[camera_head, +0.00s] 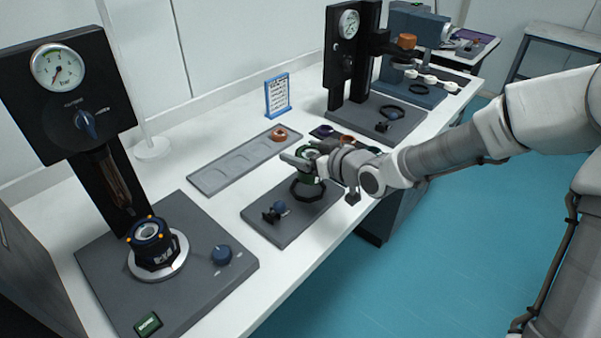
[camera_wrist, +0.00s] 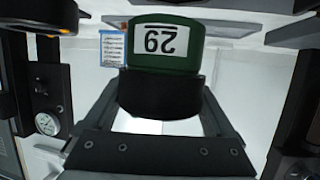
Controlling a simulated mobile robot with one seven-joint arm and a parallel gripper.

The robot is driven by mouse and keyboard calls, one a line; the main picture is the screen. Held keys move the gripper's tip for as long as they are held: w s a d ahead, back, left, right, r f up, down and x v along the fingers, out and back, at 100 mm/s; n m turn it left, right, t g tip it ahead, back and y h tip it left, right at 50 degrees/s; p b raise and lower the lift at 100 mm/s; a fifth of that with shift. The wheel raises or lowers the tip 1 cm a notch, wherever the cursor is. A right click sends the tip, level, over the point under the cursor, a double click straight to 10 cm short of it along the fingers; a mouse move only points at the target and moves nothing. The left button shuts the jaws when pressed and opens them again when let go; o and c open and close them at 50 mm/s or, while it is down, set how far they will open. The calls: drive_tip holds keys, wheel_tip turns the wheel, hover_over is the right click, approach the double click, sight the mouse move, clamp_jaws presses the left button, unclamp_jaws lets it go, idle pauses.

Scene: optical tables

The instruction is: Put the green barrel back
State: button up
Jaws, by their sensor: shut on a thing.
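My gripper (camera_head: 308,165) is shut on the green barrel (camera_head: 306,153), over the small dark grey plate (camera_head: 261,228). In the wrist view the green barrel (camera_wrist: 165,62) has a white label reading 29, upside down, with a black section below it, between the fingers of my gripper (camera_wrist: 160,110). A black ring (camera_head: 307,190) on the plate lies just below the barrel. My gripper partly hides the barrel, and I cannot tell whether it touches the ring. A long grey tray (camera_head: 205,182) with round recesses lies behind, an orange-brown ring (camera_head: 280,135) at its far end.
A press stand with a gauge (camera_head: 57,67) and a black-and-blue barrel (camera_head: 150,240) stands at left. A second gauge stand (camera_head: 345,60) is at the back. A blue-framed sign (camera_head: 278,96) stands behind the tray. White table (camera_head: 215,222) is bare between the tray and plates.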

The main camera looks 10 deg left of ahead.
drive_tip(key=shift+a+f, duration=0.3)
drive_tip(key=shift+a, duration=0.05)
drive_tip(key=shift+f+b, duration=0.75)
drive_tip(key=shift+f, duration=1.1)
drive_tip(key=shift+f, duration=0.1)
drive_tip(key=shift+f, duration=0.15)
drive_tip(key=o, duration=1.4)
drive_tip(key=shift+c, duration=0.2)
